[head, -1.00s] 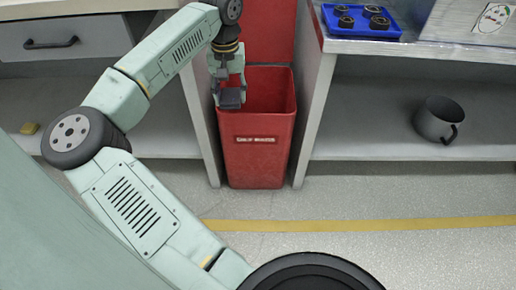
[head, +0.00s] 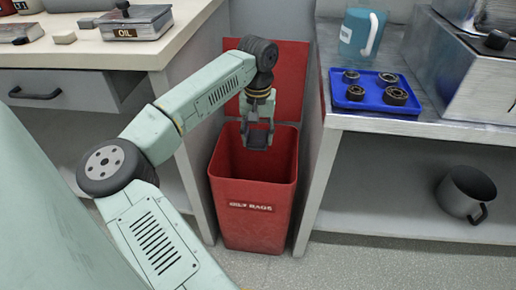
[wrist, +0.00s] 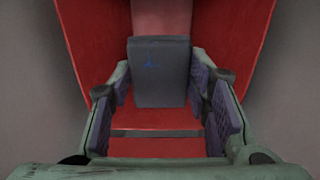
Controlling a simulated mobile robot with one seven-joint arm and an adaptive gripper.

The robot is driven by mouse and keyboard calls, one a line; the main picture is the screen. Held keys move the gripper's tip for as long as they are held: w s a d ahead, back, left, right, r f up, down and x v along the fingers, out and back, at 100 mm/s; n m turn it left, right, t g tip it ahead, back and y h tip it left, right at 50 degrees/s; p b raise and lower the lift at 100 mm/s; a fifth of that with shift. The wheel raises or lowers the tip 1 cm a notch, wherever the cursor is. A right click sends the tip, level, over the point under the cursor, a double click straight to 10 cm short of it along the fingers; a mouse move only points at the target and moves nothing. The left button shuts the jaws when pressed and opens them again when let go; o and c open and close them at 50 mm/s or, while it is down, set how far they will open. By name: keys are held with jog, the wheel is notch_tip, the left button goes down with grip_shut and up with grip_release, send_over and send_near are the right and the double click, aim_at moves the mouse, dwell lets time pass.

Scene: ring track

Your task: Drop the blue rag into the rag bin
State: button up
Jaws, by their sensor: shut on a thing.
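The rag bin (head: 255,228) is a red, open-topped bin with its lid up and a white label that seems to read "oily rags". It stands on the floor between two benches. My gripper (head: 257,138) hangs over its mouth, pointing down. In the wrist view, my gripper (wrist: 160,85) is shut on a dark grey flat block (wrist: 160,75) with a small blue mark. The block sits between the fingertips, with red bin surfaces around it. I see no plainly blue rag; the bin's floor is mostly hidden.
The right bench holds a blue tray (head: 375,96) with several bearings, a teal mug (head: 362,33) and a metal box (head: 462,75). A dark grey mug (head: 466,192) is on its lower shelf. The left bench carries an oil tin (head: 135,22).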

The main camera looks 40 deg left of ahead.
notch_tip(320, 180, down, 4)
jog(key=shift+f+b, duration=0.2)
jog(key=shift+b, duration=1)
jog(key=o, duration=1.4)
jog(key=shift+r, duration=0.15)
notch_tip(320, 180, up, 12)
jog(key=shift+f, duration=0.1)
